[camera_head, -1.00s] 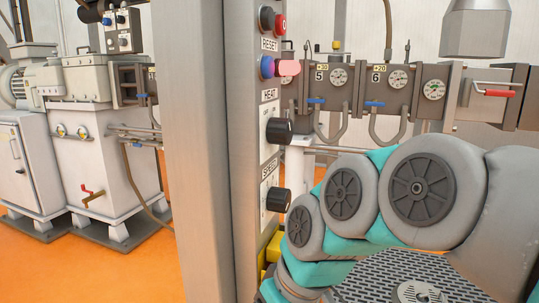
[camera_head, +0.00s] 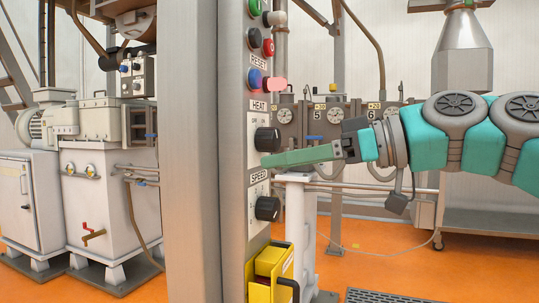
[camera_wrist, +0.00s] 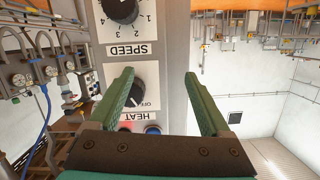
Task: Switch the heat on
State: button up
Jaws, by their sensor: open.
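The black HEAT knob (camera_head: 267,139) is on the grey control panel, under its HEAT label (camera_head: 258,106). In the wrist view, which shows the panel upside down, the HEAT knob (camera_wrist: 137,94) appears between the fingers, closer to the left one and partly covered by it. An OFF mark is beside it; the pointer's setting is unclear. My gripper (camera_head: 268,160) has green fingers and is open and empty. In the head view its tips are at the panel, just below the HEAT knob; contact cannot be told. The spread fingers also show in the wrist view (camera_wrist: 158,74).
The SPEED knob (camera_head: 267,209) is just below my fingers. A blue button (camera_head: 254,78) and a pink-red one (camera_head: 275,84) are above the HEAT label, with a red button (camera_head: 268,47) and a green button (camera_head: 254,7) higher up. A yellow box (camera_head: 270,268) is low on the panel.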

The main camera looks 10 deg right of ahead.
aim_at(277, 140)
jog(key=w+d+r+t+y+b, duration=0.1)
jog(key=d+r+t+y, duration=0.15)
jog(key=d, duration=0.35)
jog(key=shift+g+h, duration=0.25)
jog(key=shift+h, duration=0.1)
jog(key=shift+x, duration=4)
jog(key=shift+r, duration=0.1)
grip_shut()
